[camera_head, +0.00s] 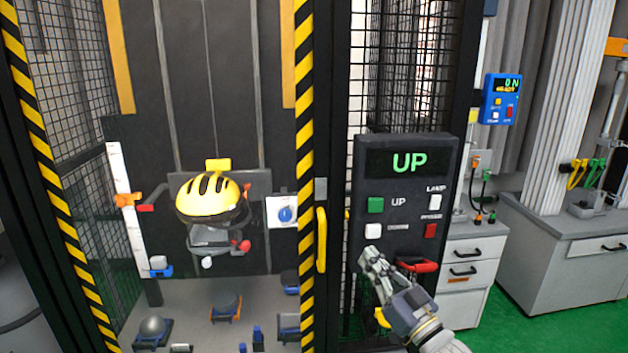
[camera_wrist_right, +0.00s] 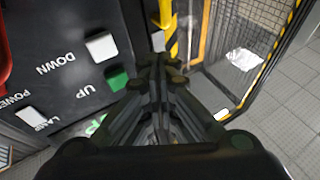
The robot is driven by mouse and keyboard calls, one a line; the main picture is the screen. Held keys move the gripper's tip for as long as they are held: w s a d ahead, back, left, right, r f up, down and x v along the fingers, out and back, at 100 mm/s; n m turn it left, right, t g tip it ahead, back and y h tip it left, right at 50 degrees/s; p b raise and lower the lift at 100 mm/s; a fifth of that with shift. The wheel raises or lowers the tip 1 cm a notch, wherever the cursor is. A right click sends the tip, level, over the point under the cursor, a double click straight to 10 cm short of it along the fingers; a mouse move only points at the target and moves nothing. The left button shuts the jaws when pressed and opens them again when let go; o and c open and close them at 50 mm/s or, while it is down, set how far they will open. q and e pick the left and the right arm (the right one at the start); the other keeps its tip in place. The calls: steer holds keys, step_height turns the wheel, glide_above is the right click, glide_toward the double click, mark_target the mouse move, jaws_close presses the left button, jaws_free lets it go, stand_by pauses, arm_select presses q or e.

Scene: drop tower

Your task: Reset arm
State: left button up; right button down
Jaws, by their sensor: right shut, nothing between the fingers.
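My right gripper (camera_head: 374,256) is shut and empty in front of the lower part of the black control panel (camera_head: 400,268), close to the white DOWN button (camera_head: 373,230) and just below it. Whether it touches the panel I cannot tell. In the right wrist view its fingers (camera_wrist_right: 160,66) are together, beside the green UP button (camera_wrist_right: 117,78) and the white DOWN button (camera_wrist_right: 101,46). The panel's display (camera_head: 408,162) reads UP in green. A yellow helmet (camera_head: 208,196) sits on the carriage inside the drop tower. My left gripper is not in view.
A yellow-and-black striped post (camera_head: 305,120) and a yellow handle (camera_head: 321,240) stand left of the panel. A red handle (camera_head: 418,266) is beside my right gripper. Grey cabinets (camera_head: 570,240) stand at the right on a green floor (camera_head: 560,335).

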steer(key=s+a+f+m+g+h, duration=0.1)
steer(key=s+a+f+g+h, duration=0.2)
steer(key=s+f, duration=0.55)
steer(key=s+f+m+g+h, duration=0.1)
steer(key=s+f+g+h, duration=0.3)
steer(key=f, duration=0.7)
steer(key=s+d+f+m+g+h, duration=0.1)
steer(key=s+d+f+g+h, duration=0.25)
steer(key=s, duration=0.95)
steer(key=s+d+f+g, duration=0.3)
steer(key=s+f+g, duration=0.25)
steer(key=s, duration=0.75)
step_height(320, 180, down, 26)
steer(key=s+g, duration=0.1)
steer(key=s, duration=0.1)
steer(key=s+d+f+g, duration=0.1)
steer(key=s+d+f, duration=0.2)
steer(key=s+f, duration=1.2)
steer(key=shift+s+d+f+g, duration=0.15)
steer(key=shift+s+f+g, duration=0.15)
steer(key=shift+s, duration=0.65)
